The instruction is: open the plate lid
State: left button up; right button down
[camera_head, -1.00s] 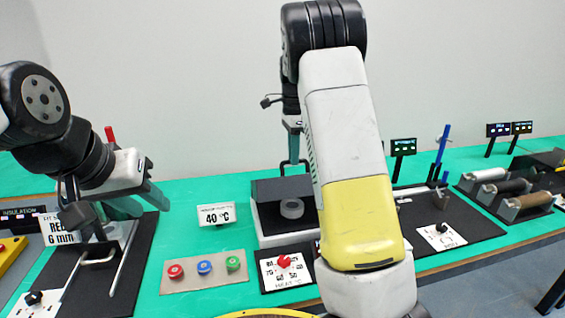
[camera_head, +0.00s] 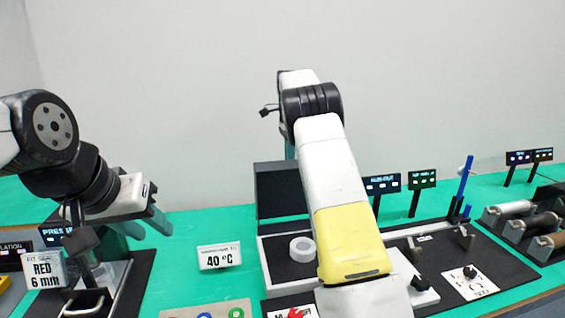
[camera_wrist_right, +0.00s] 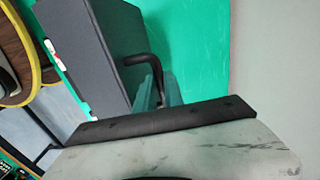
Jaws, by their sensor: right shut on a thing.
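The plate lid (camera_head: 283,190) is a dark panel standing about upright at the back of the plate unit in the head view. A grey ring (camera_head: 302,249) sits on the plate in front of it. In the right wrist view the lid (camera_wrist_right: 90,45) is a dark grey slab with a bent black handle (camera_wrist_right: 145,66). My right gripper (camera_wrist_right: 152,92) is shut on that handle; the arm and lid mostly hide it in the head view. My left gripper (camera_head: 148,226) is open and empty over the left part of the table.
A 40 °C sign (camera_head: 219,256) stands left of the plate unit. A red knob (camera_head: 295,313) is at its front. A black board (camera_head: 490,265) with fixtures and several rollers (camera_head: 535,222) lie to the right. Green table shows between them.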

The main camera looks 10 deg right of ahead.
jog(key=shift+w+f, duration=0.25)
jog(key=shift+w, duration=0.5)
jog(key=shift+w+f, duration=0.2)
jog(key=shift+w, duration=0.5)
jog(key=shift+a, duration=0.1)
jog(key=c, duration=1.8)
grip_release()
jog(key=shift+w, duration=0.1)
jog(key=o, duration=0.3)
jog(key=shift+w+f, duration=0.15)
jog(key=shift+o, duration=0.2)
